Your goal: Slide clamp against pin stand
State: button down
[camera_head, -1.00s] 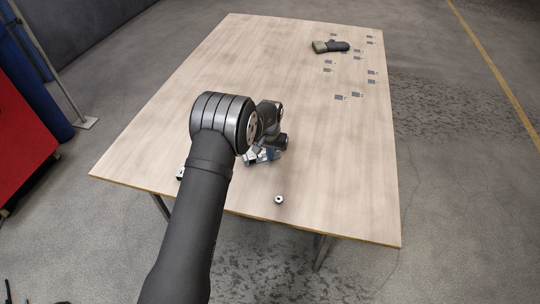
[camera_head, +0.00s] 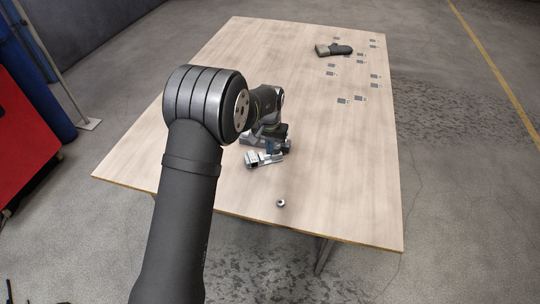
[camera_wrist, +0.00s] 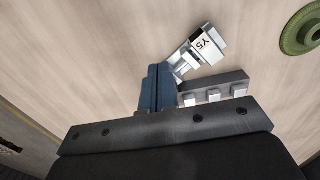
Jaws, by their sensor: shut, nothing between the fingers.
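The clamp, a silver metal piece with a white block marked Y5, lies on the table in the wrist view (camera_wrist: 203,46), tilted, just ahead and right of my fingers. In the head view a silver piece that looks like this clamp (camera_head: 264,160) lies by my gripper (camera_head: 271,147). In the wrist view, my gripper (camera_wrist: 158,74) has its blue fingers together and empty. A grey bar with several pale square pegs, likely the pin stand (camera_wrist: 232,82), is right of the fingers, partly hidden by the gripper body. I cannot tell whether the clamp touches it.
A small ring-like part (camera_head: 281,203) sits near the table's front edge. A green round part (camera_wrist: 300,32) shows at the wrist view's upper right. A dark glove-like item (camera_head: 333,50) and several small grey squares (camera_head: 343,100) lie farther back. The table's (camera_head: 340,180) right middle is clear.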

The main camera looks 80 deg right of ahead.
jog(key=n+g+h, duration=0.5)
jog(key=n+h, duration=0.3)
jog(key=n, duration=2.2)
send_near(272, 158)
jog(key=x, duration=0.5)
jog(key=shift+s+d+f, duration=0.1)
jog(key=shift+s+d, duration=0.05)
jog(key=shift+d, duration=0.2)
